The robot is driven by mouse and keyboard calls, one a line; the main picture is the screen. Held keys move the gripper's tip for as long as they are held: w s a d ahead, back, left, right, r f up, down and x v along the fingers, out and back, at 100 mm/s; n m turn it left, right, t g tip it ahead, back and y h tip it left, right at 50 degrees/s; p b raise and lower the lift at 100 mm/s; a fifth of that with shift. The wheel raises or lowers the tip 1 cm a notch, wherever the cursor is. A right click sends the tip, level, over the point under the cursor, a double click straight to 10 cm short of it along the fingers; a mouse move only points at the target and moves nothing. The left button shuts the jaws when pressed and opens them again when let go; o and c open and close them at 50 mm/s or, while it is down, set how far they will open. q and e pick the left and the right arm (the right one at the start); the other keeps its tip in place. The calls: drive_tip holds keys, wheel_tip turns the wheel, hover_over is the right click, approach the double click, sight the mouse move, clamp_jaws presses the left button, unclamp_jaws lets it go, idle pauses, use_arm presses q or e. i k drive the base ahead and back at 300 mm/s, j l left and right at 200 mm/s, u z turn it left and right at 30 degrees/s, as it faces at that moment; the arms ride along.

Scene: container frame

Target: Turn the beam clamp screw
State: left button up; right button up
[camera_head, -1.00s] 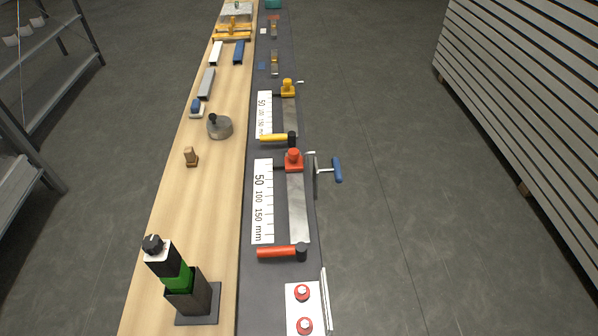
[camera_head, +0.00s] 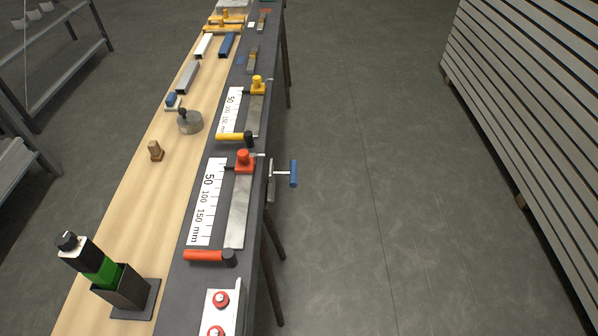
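A long workbench carries a row of tools. At its right edge is a clamp screw with a blue handle (camera_head: 293,173), reaching out past the edge from a metal bracket (camera_head: 271,181). A similar yellow one (camera_head: 257,86) lies farther back. I cannot tell which of these is the beam clamp. Neither gripper is in view.
A green and black tool in a dark holder (camera_head: 121,289) stands at the front left of the bench. A white plate with red knobs (camera_head: 222,312) is at the front edge. The floor (camera_head: 370,200) right of the bench is clear up to a slatted stack (camera_head: 530,120). Shelves (camera_head: 70,55) stand at left.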

sight(293, 173)
drive_tip(key=i+l+z, duration=0.15)
drive_tip(key=l, duration=0.15)
drive_tip(key=i+l+z, duration=0.15)
drive_tip(key=l, duration=0.15)
drive_tip(key=i+l+z, duration=0.15)
drive_tip(key=l, duration=0.15)
drive_tip(key=i+l+z, duration=0.35)
drive_tip(key=i, duration=0.3)
drive_tip(key=i+u, duration=0.15)
drive_tip(key=u, duration=0.25)
drive_tip(key=i+u, duration=0.2)
drive_tip(key=u, duration=0.2)
drive_tip(key=i+l+u, duration=0.1)
drive_tip(key=u, duration=0.3)
drive_tip(key=i+u, duration=0.15)
drive_tip(key=u, duration=0.3)
drive_tip(key=i+l+u, duration=0.1)
drive_tip(key=u, duration=0.4)
drive_tip(key=i+l+u, duration=0.1)
drive_tip(key=u, duration=0.35)
drive_tip(key=i+l+u, duration=0.1)
drive_tip(key=u, duration=0.35)
drive_tip(key=l+u, duration=0.2)
drive_tip(key=u, duration=0.3)
drive_tip(key=l+u, duration=0.2)
drive_tip(key=u, duration=0.25)
